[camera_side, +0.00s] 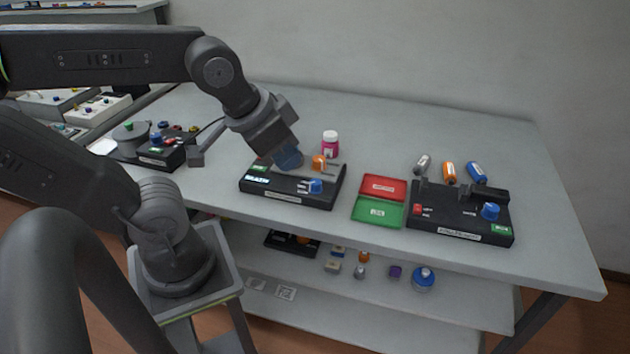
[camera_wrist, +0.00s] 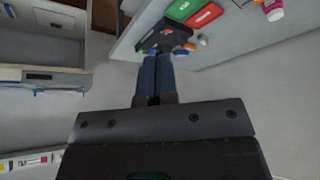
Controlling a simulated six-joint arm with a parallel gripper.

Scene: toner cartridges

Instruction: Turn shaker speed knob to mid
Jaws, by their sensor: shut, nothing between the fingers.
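My gripper (camera_side: 287,157) is shut and empty, its blue fingers hanging over the back of the middle black box (camera_side: 320,199) in the side view. That box has a lit display, an orange part on top and a blue knob (camera_side: 315,186) at its front right. The fingers are left of and behind this knob, apart from it. A second black box (camera_side: 460,234) at the right carries another blue knob (camera_side: 490,211) and a red button. The labels are too small to tell which is the shaker. In the wrist view the shut fingers (camera_wrist: 155,75) hold nothing.
A red tray (camera_side: 383,182) and a green tray (camera_side: 377,214) lie between the boxes. A pink bottle (camera_side: 330,145) stands behind the middle box. Silver, orange and blue cartridges (camera_side: 449,172) lie behind the right box. Another black device (camera_side: 158,155) is at the left.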

